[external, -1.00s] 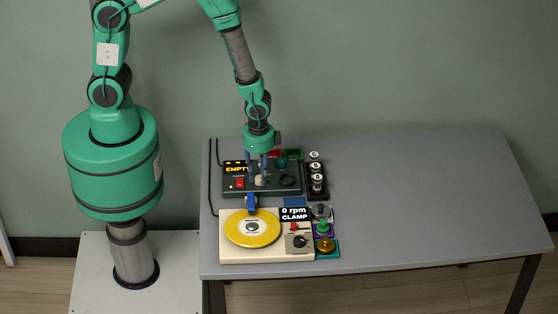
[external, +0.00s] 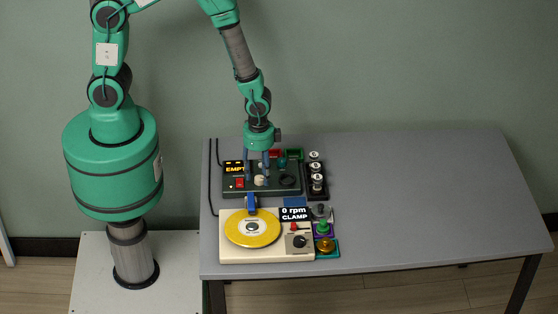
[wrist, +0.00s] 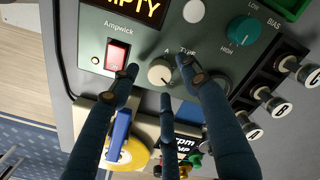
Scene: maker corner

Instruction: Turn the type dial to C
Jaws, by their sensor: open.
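The type dial is a small cream knob (wrist: 160,72) on the dark Ampwick panel (wrist: 215,75). An "A" and the word "TYPE" are printed beside it; a C mark is not readable, and I cannot tell where the dial points. In the external view the dial (external: 260,180) shows just below my fingers. My gripper (wrist: 160,80) is open, its three blue fingers spread around the dial with no clear contact. In the external view my gripper (external: 258,171) hangs above the panel. The display (wrist: 135,8) reads EMPTY.
A red switch (wrist: 117,55) lies left of the dial, and a teal bias knob (wrist: 245,30) lies right. Several black-and-white cylinders (external: 316,169) stand right of the panel. A yellow turntable disc (external: 252,227) is in front. The table's right side (external: 430,200) is clear.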

